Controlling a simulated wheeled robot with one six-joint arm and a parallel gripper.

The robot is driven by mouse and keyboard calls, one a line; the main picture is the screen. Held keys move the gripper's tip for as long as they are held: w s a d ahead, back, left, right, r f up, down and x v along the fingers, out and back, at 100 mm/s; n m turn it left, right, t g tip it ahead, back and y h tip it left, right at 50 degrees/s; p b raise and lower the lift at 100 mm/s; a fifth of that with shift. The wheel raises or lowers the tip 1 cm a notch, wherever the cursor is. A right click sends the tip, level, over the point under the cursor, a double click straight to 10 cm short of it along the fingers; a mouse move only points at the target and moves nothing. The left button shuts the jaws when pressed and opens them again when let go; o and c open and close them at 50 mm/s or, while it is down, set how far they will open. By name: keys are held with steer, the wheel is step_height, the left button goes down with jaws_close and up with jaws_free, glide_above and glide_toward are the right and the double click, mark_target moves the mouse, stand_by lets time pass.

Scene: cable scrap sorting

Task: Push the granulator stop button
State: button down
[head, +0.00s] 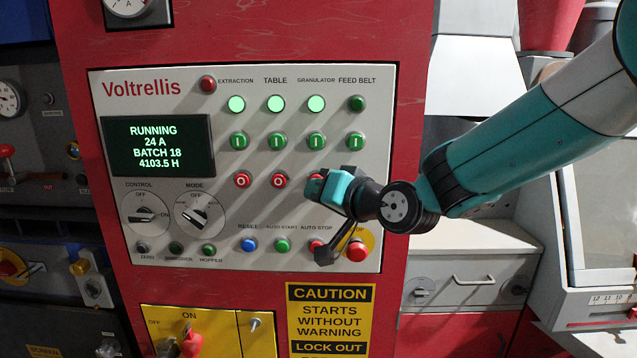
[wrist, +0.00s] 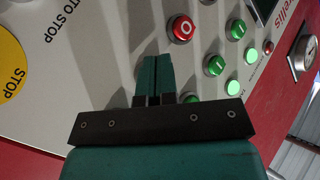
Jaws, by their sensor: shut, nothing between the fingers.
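The granulator stop button (head: 310,177) is in the third column of the panel, below its green start button (head: 317,141). Only a sliver of red shows in the head view. My gripper (head: 316,188) covers the rest. The granulator lamp (head: 315,104) is lit. In the wrist view my gripper's teal fingers (wrist: 155,60) are together and empty, pointing at the panel. They hide the granulator stop button there. The table stop button (wrist: 181,29) shows to their right. I cannot tell whether the fingertips touch the button.
The table stop button (head: 279,180) and extraction stop button (head: 242,180) stand to the left. Below are the auto stop button (head: 316,245), partly hidden, and the red emergency stop (head: 356,251). The display (head: 157,145) reads RUNNING. The feed belt lamp (head: 357,103) is dark.

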steer(key=shift+w, duration=0.4)
steer(key=shift+s, duration=0.15)
stand_by(0.4)
steer(key=shift+s+b, duration=0.45)
steer(key=shift+s, duration=0.3)
steer(key=s+b, duration=0.1)
steer(key=s, duration=0.4)
steer(key=shift+a, duration=0.1)
stand_by(0.5)
steer(key=s+d+f+n+g+h+b, duration=0.1)
steer(key=s+d+f+g, duration=0.3)
steer(key=s, duration=0.4)
steer(key=s+d+f+n+g+h+b, duration=0.2)
steer(key=s+d, duration=0.4)
steer(key=s, duration=0.3)
steer(key=s+d+f+n+g+h+b, duration=0.2)
steer(key=s+d+f+g+h, duration=0.2)
steer(key=s, duration=0.5)
step_height(320, 180, down, 3)
steer(key=shift+d+n+g, duration=0.4)
steer(key=shift+d+g, duration=0.2)
steer(key=shift+g, duration=0.4)
